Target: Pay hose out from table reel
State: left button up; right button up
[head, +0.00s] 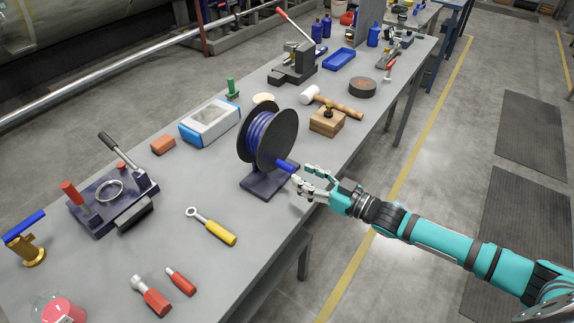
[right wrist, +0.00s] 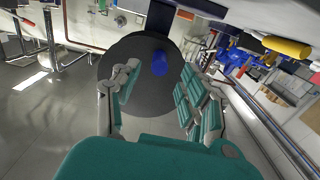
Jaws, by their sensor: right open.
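The table reel (head: 284,136) stands upright on a dark base (head: 262,186) on the grey table, with blue hose (head: 259,137) wound between its black flanges. A blue stub (head: 286,166) sticks out from its near flange toward my right gripper; I cannot tell whether it is a handle or the hose end. My right gripper (head: 303,184) is open just beside the stub. In the right wrist view, the black flange (right wrist: 142,78) fills the middle, and the blue stub (right wrist: 159,64) shows beyond and between the spread fingers (right wrist: 155,90). My left gripper is not in view.
A yellow-handled wrench (head: 213,228) lies in front of the reel. A wooden block (head: 326,122), a mallet (head: 335,103) and a black disc (head: 362,87) lie behind it. A blue-and-white box (head: 209,121) is to its left.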

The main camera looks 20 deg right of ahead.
aim_at(277, 163)
jog(key=x, duration=0.6)
jog(key=shift+p, duration=0.3)
jog(key=shift+c, duration=0.3)
grip_shut()
